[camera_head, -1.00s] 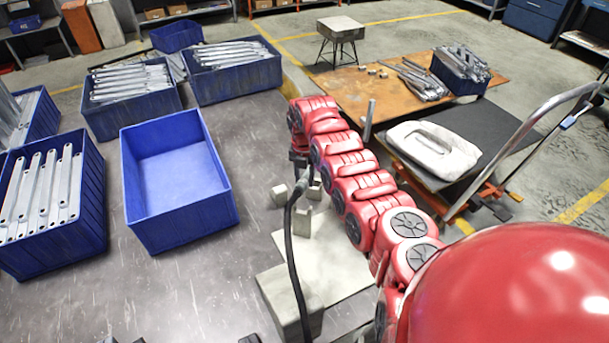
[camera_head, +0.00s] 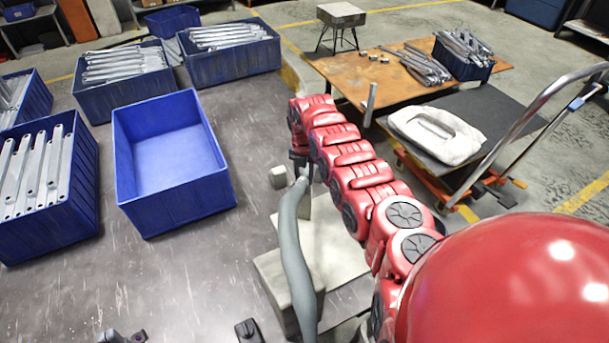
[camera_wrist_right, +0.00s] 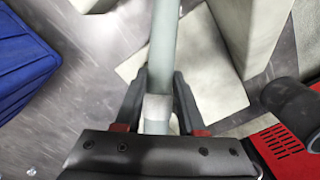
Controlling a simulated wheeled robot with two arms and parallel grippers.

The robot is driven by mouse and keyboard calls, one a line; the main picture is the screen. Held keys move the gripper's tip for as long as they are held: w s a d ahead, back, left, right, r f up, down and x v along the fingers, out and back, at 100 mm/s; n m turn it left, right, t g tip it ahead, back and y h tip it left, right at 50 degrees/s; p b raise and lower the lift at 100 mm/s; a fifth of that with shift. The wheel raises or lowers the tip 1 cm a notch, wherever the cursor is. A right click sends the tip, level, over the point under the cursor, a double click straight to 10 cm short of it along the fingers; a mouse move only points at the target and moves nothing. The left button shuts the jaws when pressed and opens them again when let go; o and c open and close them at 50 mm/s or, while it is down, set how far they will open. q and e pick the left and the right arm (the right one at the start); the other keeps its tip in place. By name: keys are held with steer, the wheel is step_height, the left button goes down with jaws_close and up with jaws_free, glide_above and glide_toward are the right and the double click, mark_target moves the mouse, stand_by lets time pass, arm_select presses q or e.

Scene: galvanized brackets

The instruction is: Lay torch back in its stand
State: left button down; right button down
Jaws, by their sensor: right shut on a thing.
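The torch (camera_head: 292,240) shows as a grey-green, slightly curved tube running down from my right gripper (camera_head: 301,165) in the head view. In the right wrist view, my right gripper (camera_wrist_right: 158,100) is shut on the torch (camera_wrist_right: 164,45), with one finger on each side. Pale blocks and a plate, which may be the stand, lie under and beside it: a small block (camera_head: 278,177), a plate (camera_head: 340,245) and a larger block (camera_head: 272,280). The torch hides part of them and appears above them; contact cannot be told. My left gripper (camera_head: 185,335) shows two dark fingertips, wide apart and empty, at the bottom edge.
An empty blue bin (camera_head: 120,185) stands left of the torch. Blue bins of galvanized brackets (camera_head: 95,205) stand further left and behind. A cart (camera_head: 480,120) carrying a white moulded piece (camera_head: 437,133) is at right. The bare grey tabletop (camera_head: 150,285) in front is clear.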

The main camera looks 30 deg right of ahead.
steer(key=shift+f+b, duration=0.35)
steer(key=shift+b, duration=0.1)
stand_by(0.6)
steer(key=shift+c, duration=2.1)
jaws_free()
steer(key=shift+o, duration=0.2)
steer(key=o, duration=0.4)
steer(key=shift+r, duration=0.1)
steer(key=shift+s+r+p, duration=0.1)
steer(key=shift+r+p, duration=2.7)
steer(key=shift+r, duration=0.65)
